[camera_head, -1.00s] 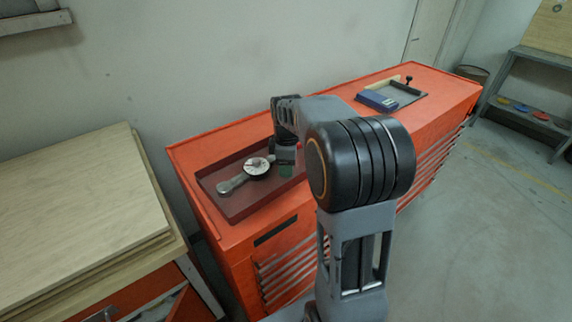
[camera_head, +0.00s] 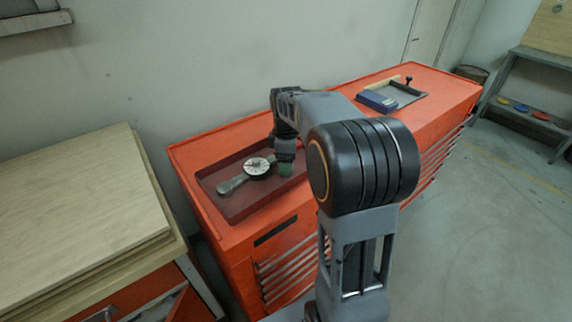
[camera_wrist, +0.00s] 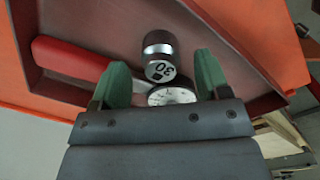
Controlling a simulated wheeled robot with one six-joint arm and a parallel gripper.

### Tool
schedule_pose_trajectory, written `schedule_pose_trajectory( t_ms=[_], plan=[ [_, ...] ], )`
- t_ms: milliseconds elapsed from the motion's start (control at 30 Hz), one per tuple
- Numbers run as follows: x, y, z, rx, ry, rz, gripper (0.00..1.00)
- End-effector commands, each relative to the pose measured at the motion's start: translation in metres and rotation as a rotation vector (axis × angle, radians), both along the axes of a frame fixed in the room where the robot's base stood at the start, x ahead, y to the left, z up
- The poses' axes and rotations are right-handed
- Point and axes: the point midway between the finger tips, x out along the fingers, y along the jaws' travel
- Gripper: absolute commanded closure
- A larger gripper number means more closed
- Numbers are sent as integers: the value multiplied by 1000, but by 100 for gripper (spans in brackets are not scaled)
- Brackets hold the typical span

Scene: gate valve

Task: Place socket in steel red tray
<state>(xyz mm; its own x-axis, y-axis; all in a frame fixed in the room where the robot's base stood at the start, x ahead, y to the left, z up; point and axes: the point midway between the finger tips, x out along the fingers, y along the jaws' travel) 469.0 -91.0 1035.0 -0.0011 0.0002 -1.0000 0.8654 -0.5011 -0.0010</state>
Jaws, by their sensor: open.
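The socket (camera_wrist: 160,52) is a dark cylinder with a bright metal band and a "30" marking. In the wrist view it appears within the steel red tray (camera_wrist: 70,92), between and just beyond my fingertips. I cannot tell whether it stands upright. My gripper (camera_wrist: 162,78) has two green fingertips spread apart, with a visible gap on each side of the socket. In the head view my gripper (camera_head: 286,169) is low over the right part of the dark red tray (camera_head: 243,212). The socket is hidden there.
A dial wrench (camera_head: 257,166) lies in the tray beside my gripper; its dial (camera_wrist: 172,95) shows below the socket in the wrist view. A red handle (camera_wrist: 68,54) lies left of the socket. A blue box (camera_head: 378,101) sits farther right on the orange cabinet (camera_head: 330,88).

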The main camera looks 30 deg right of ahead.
Motion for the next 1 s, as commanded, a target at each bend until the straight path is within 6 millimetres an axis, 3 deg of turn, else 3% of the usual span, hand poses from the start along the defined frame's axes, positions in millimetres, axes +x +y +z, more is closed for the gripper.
schedule_pose_trajectory(
  t_ms=[300, 633, 800, 1000],
  plan=[
    [1, 0, 63, -1, -5, 0, 31],
    [-5, 5, 96, -2, -12, -28, 31],
    [-42, 32, 91, -2, -86, -251, 31],
    [-104, 67, 60, 52, -206, -628, 31]
  ],
)
